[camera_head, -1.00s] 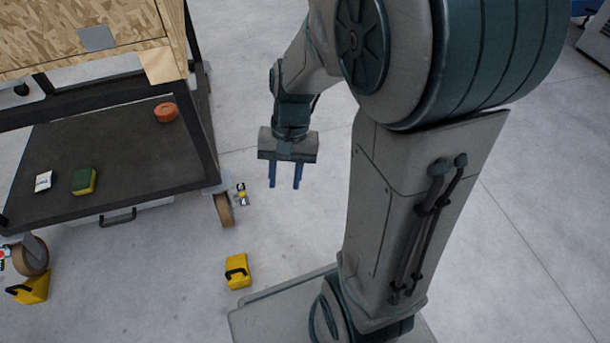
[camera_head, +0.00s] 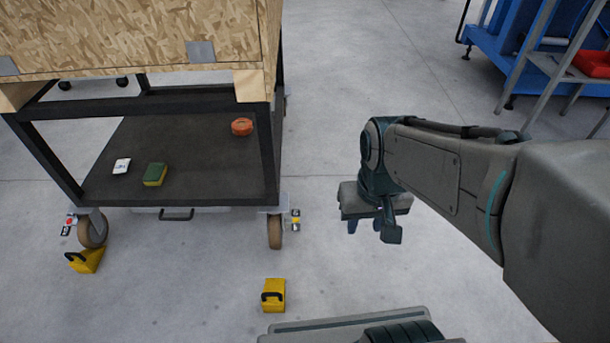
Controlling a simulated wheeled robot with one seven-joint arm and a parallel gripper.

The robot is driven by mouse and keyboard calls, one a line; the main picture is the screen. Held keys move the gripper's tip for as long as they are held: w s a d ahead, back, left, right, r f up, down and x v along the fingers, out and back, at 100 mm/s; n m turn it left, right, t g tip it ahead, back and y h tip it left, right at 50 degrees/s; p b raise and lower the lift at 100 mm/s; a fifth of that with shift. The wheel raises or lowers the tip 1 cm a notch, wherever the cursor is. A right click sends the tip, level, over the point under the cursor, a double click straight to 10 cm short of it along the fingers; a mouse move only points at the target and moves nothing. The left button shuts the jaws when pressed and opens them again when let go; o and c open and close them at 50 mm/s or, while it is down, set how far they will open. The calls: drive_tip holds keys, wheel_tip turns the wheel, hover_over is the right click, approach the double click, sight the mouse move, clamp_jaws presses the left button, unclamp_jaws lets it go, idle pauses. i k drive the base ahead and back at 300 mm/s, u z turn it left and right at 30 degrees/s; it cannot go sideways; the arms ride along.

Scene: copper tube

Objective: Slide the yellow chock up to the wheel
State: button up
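A yellow chock (camera_head: 273,301) with a black handle stands on the floor in front of the cart's right wheel (camera_head: 275,232), with a gap of bare floor between them. A second yellow chock (camera_head: 88,262) sits at the cart's left wheel (camera_head: 93,230); whether it touches cannot be told. My gripper (camera_head: 365,227) hangs above the floor, to the right of the right wheel and up and right of the nearer chock. Its fingers point down, apart and empty. An arm part partly overlaps it.
The cart's dark lower shelf (camera_head: 215,165) holds a sponge (camera_head: 155,174), a white packet (camera_head: 122,166) and an orange roll (camera_head: 242,127). A wooden crate (camera_head: 130,35) sits on top. Blue equipment (camera_head: 530,45) stands at back right. Floor between cart and gripper is clear.

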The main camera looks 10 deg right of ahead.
sight(273, 295)
drive_tip(key=u, duration=1.9)
drive_tip(key=k, duration=0.85)
drive_tip(key=z, duration=1.3)
drive_tip(key=i, duration=0.5)
